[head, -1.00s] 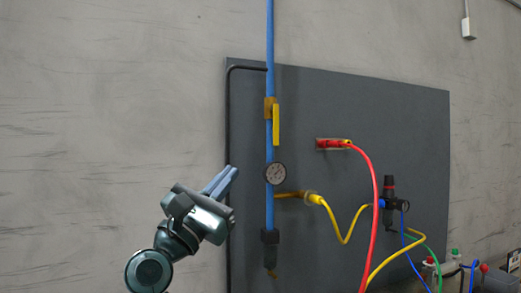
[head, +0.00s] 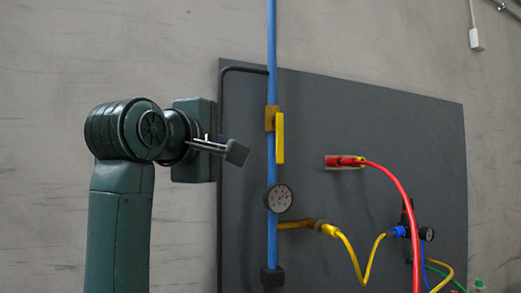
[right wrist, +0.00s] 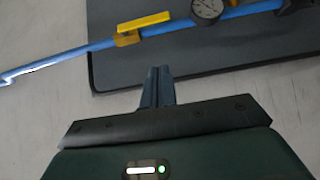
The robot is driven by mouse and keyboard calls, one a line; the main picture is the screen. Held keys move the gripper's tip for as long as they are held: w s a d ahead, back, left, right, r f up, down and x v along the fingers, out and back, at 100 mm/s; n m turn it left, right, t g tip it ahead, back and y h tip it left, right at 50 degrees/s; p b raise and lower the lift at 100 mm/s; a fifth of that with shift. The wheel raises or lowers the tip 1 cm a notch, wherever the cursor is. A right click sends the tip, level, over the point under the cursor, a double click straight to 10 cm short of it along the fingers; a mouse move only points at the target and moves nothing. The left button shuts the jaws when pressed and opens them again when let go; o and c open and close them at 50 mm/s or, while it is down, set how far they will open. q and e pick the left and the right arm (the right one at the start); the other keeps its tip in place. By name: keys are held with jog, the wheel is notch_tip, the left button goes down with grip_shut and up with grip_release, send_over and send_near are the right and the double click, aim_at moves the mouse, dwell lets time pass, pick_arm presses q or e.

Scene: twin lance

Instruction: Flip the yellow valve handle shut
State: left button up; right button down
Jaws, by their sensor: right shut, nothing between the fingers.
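The yellow valve handle (head: 280,139) hangs straight down along the blue pipe (head: 271,225), parallel to it, from a brass valve body (head: 270,117). In the right wrist view the handle (right wrist: 145,22) and valve body (right wrist: 127,39) lie beyond my fingertips, at upper left. My right gripper (head: 238,152) is left of the pipe at the handle's height, fingers pointing right and apart from the handle. In the right wrist view its fingers (right wrist: 162,72) are together with nothing between them. My left gripper is not in view.
A pressure gauge (head: 279,198) sits on the pipe below the valve. A dark panel (head: 360,115) stands behind, with a black tube (head: 220,190) along its left edge. Red (head: 385,180) and yellow (head: 352,255) hoses hang at right. The wall left of the panel is bare.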

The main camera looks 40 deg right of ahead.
jog(key=p, duration=0.3)
send_near(278, 138)
jog(key=w+d+f, duration=0.2)
jog(key=w, duration=0.3)
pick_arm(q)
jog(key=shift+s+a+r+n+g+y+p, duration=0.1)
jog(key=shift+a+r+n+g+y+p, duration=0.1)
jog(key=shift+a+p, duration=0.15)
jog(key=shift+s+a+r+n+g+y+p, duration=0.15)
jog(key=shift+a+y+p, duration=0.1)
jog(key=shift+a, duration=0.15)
pick_arm(e)
jog(key=shift+s+d+f, duration=0.2)
jog(key=shift+d, duration=0.65)
jog(key=shift+s+d+f, duration=0.15)
jog(key=shift+s+d, duration=0.05)
jog(key=shift+d, duration=0.65)
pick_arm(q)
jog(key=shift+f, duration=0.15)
pick_arm(e)
jog(key=shift+f, duration=0.1)
jog(key=shift+s+d+n+b, duration=0.15)
jog(key=shift+n+b, duration=0.15)
jog(key=shift+b, duration=0.15)
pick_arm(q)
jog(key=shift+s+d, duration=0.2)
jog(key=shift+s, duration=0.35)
pick_arm(e)
jog(key=shift+d+h, duration=0.1)
jog(key=shift+h, duration=0.2)
